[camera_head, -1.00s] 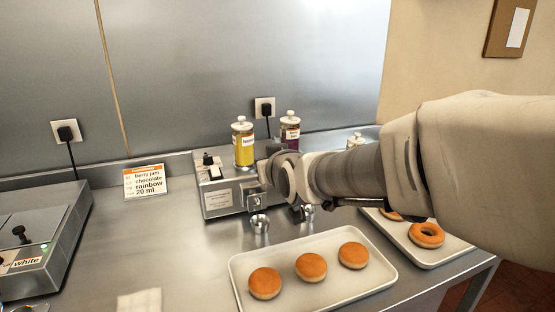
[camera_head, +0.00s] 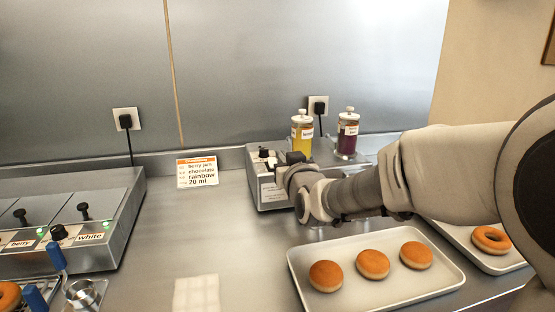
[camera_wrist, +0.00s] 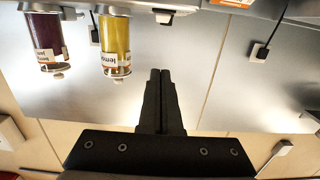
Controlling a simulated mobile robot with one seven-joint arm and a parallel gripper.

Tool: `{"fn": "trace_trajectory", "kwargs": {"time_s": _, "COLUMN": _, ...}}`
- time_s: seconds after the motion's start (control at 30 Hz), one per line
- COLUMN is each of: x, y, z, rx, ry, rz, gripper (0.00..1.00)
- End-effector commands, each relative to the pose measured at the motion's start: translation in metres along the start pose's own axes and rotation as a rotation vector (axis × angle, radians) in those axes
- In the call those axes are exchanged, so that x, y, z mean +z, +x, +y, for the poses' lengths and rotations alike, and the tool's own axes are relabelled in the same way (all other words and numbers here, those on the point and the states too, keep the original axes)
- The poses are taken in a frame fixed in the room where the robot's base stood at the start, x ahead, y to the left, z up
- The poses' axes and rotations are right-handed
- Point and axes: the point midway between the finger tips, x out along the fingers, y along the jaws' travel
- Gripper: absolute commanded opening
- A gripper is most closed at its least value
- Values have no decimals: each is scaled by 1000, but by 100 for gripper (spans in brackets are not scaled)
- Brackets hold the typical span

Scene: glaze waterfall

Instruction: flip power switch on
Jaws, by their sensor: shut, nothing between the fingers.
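A grey dispenser box (camera_head: 268,190) stands at the back of the counter with a small black switch (camera_head: 264,153) on its top left. I cannot tell which way the switch is set, or whether it is the power switch. My gripper (camera_head: 285,159) is at the box's top, just right of that switch; my wrist partly hides the box. I cannot tell whether it touches. In the wrist view my gripper's dark fingers (camera_wrist: 160,75) are together and empty, and the picture is upside down. The switch does not show there.
A yellow jar (camera_head: 302,135) and a purple jar (camera_head: 347,135) stand behind my gripper. A tray (camera_head: 300,262) of doughnuts lies in front. At left is a machine (camera_head: 125,215) with black knobs and green lights. An order card (camera_head: 197,172) stands between. Counter middle is clear.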

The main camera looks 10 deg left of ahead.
Motion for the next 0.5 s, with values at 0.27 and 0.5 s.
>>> {"fn": "trace_trajectory", "kwargs": {"time_s": 0.27, "x": 0, "y": 7, "z": 0, "rx": 0, "ry": 1, "rz": -1, "gripper": 0}}
{"fn": "trace_trajectory", "kwargs": {"time_s": 0.5, "x": 1, "y": 42, "z": 0, "rx": 0, "ry": 2, "rz": -2, "gripper": 0}}
